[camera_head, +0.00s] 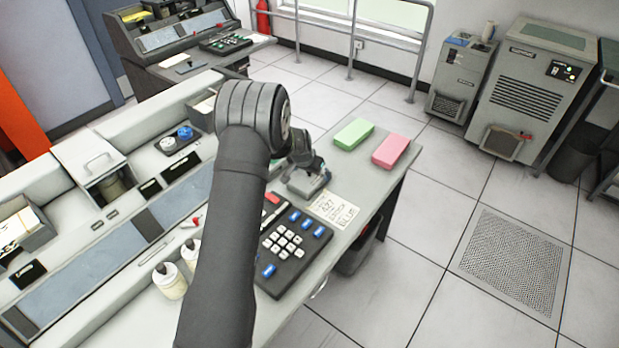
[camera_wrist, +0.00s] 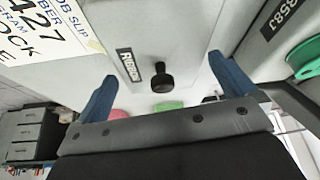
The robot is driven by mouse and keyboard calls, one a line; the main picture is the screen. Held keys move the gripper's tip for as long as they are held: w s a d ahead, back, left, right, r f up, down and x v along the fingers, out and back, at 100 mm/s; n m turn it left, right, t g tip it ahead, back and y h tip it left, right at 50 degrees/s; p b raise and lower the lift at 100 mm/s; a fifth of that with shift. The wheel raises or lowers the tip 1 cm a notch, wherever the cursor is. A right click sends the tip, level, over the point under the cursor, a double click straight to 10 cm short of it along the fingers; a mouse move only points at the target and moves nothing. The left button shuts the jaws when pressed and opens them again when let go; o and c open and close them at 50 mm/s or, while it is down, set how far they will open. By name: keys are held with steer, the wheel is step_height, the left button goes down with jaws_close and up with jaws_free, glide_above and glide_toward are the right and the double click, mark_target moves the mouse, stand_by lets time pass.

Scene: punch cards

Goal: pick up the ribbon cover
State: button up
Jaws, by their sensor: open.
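The ribbon cover (camera_wrist: 190,45) is a pale grey panel with a black and white label (camera_wrist: 129,66) and a round black knob (camera_wrist: 162,79). It fills the upper middle of the wrist view. My gripper (camera_wrist: 165,70) is open, with one blue fingertip on each side of the knob and a gap on both sides. Whether the fingertips touch the panel is unclear. In the head view my gripper (camera_head: 312,170) is over the desk's right part, beside the paper slip; my arm hides much of this area, and I cannot make out the cover clearly there.
A written paper slip (camera_head: 334,209) and a dark keypad (camera_head: 290,245) lie on the desk nearby. A green card block (camera_head: 353,133) and a pink one (camera_head: 390,151) lie farther back. A green disc (camera_wrist: 304,58) is at the wrist view's right. Open floor lies right of the desk.

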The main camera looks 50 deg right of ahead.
steer(key=c, duration=0.7)
step_height(320, 180, up, 13)
stand_by(0.6)
steer(key=shift+r, duration=0.1)
steer(key=shift+c, duration=0.2)
